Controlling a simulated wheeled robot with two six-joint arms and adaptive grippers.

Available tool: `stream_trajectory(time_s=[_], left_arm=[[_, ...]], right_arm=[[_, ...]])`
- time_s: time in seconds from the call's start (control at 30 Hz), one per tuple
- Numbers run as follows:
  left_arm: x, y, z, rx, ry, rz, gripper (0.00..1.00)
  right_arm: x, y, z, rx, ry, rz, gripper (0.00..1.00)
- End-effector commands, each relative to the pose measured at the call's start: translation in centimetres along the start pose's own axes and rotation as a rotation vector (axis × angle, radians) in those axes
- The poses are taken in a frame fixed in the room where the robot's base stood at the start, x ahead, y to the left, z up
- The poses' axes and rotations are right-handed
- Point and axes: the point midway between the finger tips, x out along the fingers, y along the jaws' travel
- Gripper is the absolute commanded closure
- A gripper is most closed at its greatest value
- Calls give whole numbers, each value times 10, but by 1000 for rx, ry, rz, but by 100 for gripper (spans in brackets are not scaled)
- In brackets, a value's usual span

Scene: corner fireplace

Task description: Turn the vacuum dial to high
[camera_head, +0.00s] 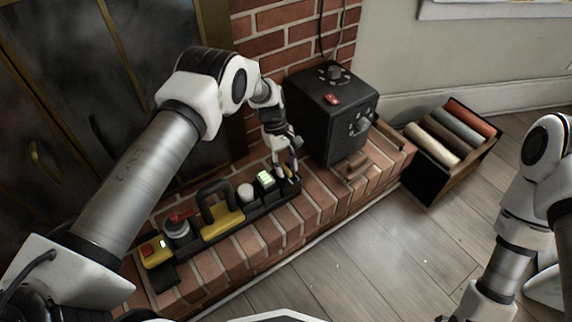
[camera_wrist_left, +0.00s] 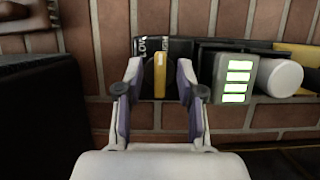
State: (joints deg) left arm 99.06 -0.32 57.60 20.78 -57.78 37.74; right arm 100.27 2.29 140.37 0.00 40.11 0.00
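The vacuum dial (camera_wrist_left: 159,77) is a yellow knob on a black plate (camera_wrist_left: 146,47), with "LOW" lettered at the left and a partly covered label at the right. The knob's long side stands upright in the left wrist view. My left gripper (camera_wrist_left: 160,94) is open, one finger on each side of the knob, with visible gaps. In the head view my left gripper (camera_head: 286,172) points down at the right end of the tool strip and hides most of the dial. My right arm shows at the right, but its gripper is out of view.
A black box with knobs (camera_head: 325,118) stands close right of my gripper. A crate (camera_head: 425,181) holds rolls.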

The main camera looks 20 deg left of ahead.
Motion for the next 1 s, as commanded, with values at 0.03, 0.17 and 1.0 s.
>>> stream_trajectory(time_s=[0.03, 0.17, 1.0], left_arm=[[0, 0, 0, 0, 0, 1, 62], [-4, 0, 0, 0, 1, 2, 62], [-120, 0, 0, 0, 0, 0, 62]], right_arm=[[0, 0, 0, 0, 0, 0, 100], [0, 0, 0, 0, 0, 0, 100], [0, 0, 0, 0, 0, 0, 100]])
